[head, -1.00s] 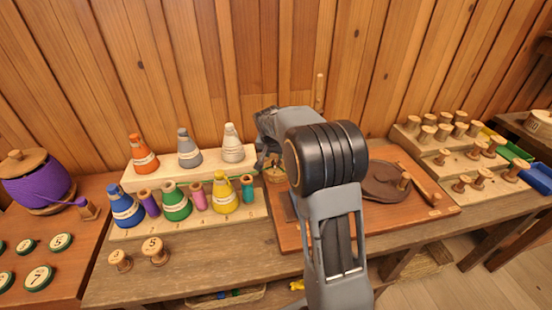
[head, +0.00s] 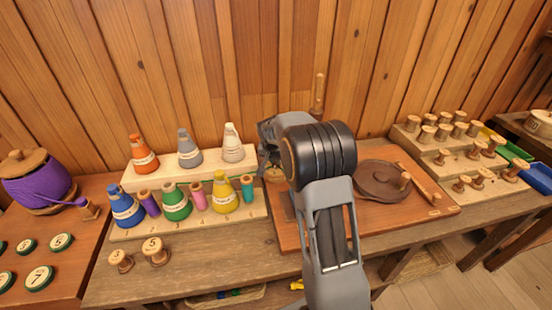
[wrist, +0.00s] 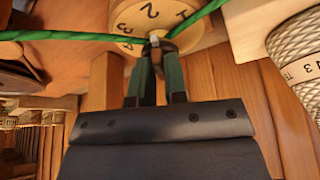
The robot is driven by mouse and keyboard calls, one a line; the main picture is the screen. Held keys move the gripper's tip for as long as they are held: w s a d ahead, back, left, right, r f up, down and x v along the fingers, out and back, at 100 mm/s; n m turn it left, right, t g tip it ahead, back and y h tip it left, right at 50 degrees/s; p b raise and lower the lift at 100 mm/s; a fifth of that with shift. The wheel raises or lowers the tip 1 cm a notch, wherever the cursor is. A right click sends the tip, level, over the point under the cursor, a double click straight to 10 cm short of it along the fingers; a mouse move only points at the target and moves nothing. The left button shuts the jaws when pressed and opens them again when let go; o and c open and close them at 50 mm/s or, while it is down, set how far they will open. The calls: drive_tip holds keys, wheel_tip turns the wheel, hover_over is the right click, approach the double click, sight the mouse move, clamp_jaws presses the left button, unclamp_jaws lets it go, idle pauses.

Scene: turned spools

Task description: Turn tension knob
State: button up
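In the wrist view a round pale wooden dial (wrist: 128,20) with black numbers sits at the top centre, and a green thread (wrist: 60,35) runs across it. A small tension knob (wrist: 154,39) with a pale tip stands at the dial's lower right edge. My gripper (wrist: 158,50) has its two narrow dark-green fingers close together at this knob, one on each side, and looks shut on it. In the head view my arm hides the fingers and most of the dial (head: 274,175), which stands at the left of the brown board.
Several thread cones and spools stand on a stepped rack (head: 190,222) left of my arm. A dark round plate (head: 377,178) lies on the board (head: 430,190) to the right. A spool rack (head: 490,192) is farther right. A thin wooden peg (head: 319,92) stands behind my arm.

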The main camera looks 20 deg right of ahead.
clamp_jaws()
drive_tip(key=shift+n, duration=0.3)
drive_tip(key=n, duration=0.1)
drive_tip(key=n+y, duration=0.1)
drive_tip(key=n, duration=0.1)
drive_tip(key=shift+d+n+t+y+p, duration=0.25)
drive_tip(key=shift+n+t+y+p, duration=0.05)
drive_tip(key=shift+n+t+p, duration=0.1)
drive_tip(key=n+y+b, duration=0.1)
drive_tip(key=n, duration=0.2)
drive_tip(key=shift+d, duration=0.15)
drive_tip(key=shift+d+n+y+b, duration=0.1)
drive_tip(key=shift+n+y+b, duration=0.4)
drive_tip(key=shift+n+b, duration=0.55)
drive_tip(key=shift+n, duration=0.25)
drive_tip(key=shift+o, duration=2.4)
unclamp_jaws()
drive_tip(key=shift+s, duration=0.1)
